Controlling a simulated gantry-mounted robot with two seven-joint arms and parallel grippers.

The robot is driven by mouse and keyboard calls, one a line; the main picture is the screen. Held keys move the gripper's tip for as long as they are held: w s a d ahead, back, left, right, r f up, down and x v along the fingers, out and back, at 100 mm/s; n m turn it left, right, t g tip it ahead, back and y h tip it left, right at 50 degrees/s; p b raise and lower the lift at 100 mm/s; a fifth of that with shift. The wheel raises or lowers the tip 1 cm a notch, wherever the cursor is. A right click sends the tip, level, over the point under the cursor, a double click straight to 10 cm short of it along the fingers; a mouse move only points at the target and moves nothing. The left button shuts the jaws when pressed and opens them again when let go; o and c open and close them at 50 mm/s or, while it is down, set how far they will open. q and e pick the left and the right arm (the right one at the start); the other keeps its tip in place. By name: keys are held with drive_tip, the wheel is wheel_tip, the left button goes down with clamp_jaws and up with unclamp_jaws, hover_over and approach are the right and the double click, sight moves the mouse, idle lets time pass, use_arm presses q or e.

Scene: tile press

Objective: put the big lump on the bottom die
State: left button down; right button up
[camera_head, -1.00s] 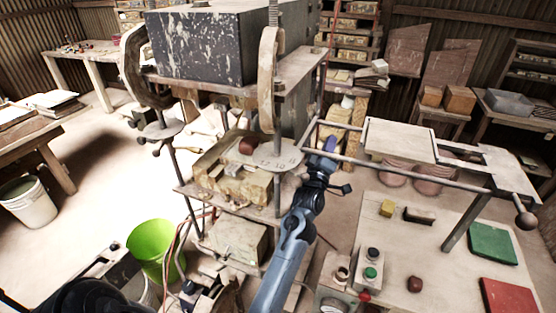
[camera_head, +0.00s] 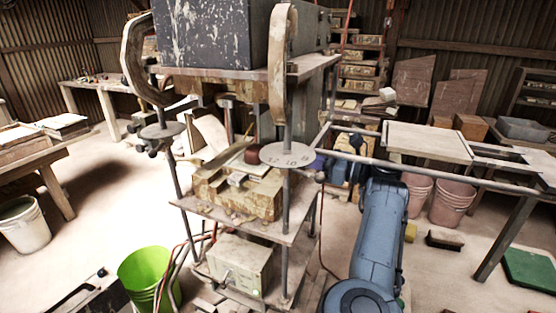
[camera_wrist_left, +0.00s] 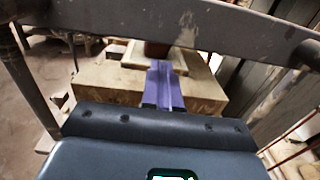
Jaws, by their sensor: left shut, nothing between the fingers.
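The big lump (camera_head: 256,155), dark reddish brown, sits on the pale bottom die (camera_head: 245,168) on top of the wooden block in the press. The round numbered plate hides part of it in the head view. My left gripper (camera_head: 318,162) is at the right side of the press, mostly hidden by its blue arm and the press frame. In the left wrist view its purple fingers (camera_wrist_left: 160,75) are shut and empty, pointing over the wooden block (camera_wrist_left: 110,82) towards the lump (camera_wrist_left: 156,49). Whether the tips touch the lump cannot be told. My right gripper is not in view.
The numbered plate (camera_head: 288,155) and a press post stand in front of the die. The dark upper block (camera_head: 205,35) hangs above. A horizontal rod (camera_head: 430,175) runs to the right. A green bucket (camera_head: 150,275) stands at lower left.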

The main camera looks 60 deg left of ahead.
use_arm(q)
drive_tip(key=x, duration=0.9)
drive_tip(key=shift+s+a+f, duration=0.1)
drive_tip(key=shift+s+a, duration=0.15)
drive_tip(key=shift+s, duration=0.05)
